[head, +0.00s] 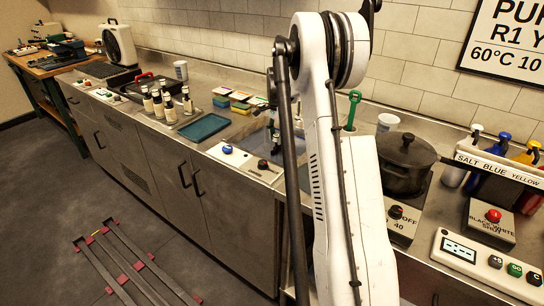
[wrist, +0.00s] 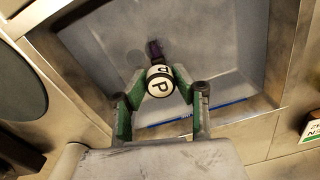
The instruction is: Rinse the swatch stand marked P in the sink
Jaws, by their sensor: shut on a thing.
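The swatch stand marked P (wrist: 160,84) shows in the wrist view as a small bottle-like piece with a white round end and a dark far part. My gripper (wrist: 160,78) is shut on it, with a green-padded finger on each side. The stand is over the sink (wrist: 95,45), a grey square basin with a blue line along one inner edge. I cannot tell whether the stand touches the basin floor. No running water can be made out. In the head view, my arm covers much of the sink (head: 259,136) and hides most of the gripper.
Left of the sink are a teal tray (head: 204,128), several colored swatch boxes (head: 240,96) and dark bottles with white labels (head: 169,108).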

